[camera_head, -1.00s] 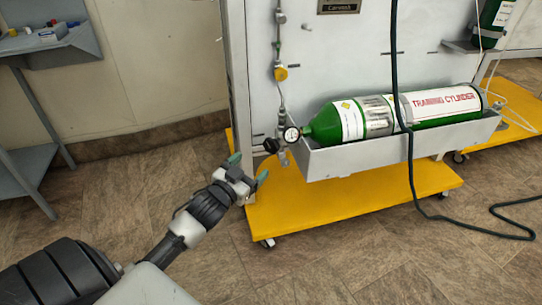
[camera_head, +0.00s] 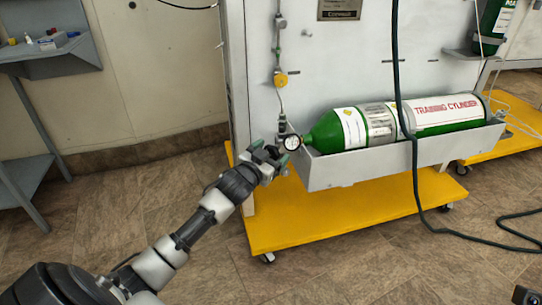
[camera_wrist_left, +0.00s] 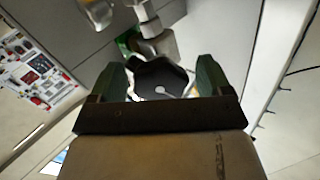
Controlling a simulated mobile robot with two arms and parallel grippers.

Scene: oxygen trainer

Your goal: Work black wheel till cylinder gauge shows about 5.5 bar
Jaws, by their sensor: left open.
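The black wheel (camera_wrist_left: 160,78) shows in the left wrist view, between the two green-tipped fingers of my left gripper (camera_wrist_left: 160,85). The fingers stand on either side of it, and I cannot tell whether they touch it. In the head view my left gripper (camera_head: 268,158) is at the valve end of the green training cylinder (camera_head: 325,134) and hides the wheel. The round white cylinder gauge (camera_head: 292,142) shows just right of the gripper; its reading is too small to tell. My right gripper is not clearly in view.
The cylinder lies in a grey trough (camera_head: 350,168) above a yellow wheeled base (camera_head: 350,215). A yellow fitting (camera_head: 281,80) hangs on the line above the gauge. A dark hose (camera_head: 412,150) drops in front of the cylinder. A grey shelf (camera_head: 75,62) stands at the left.

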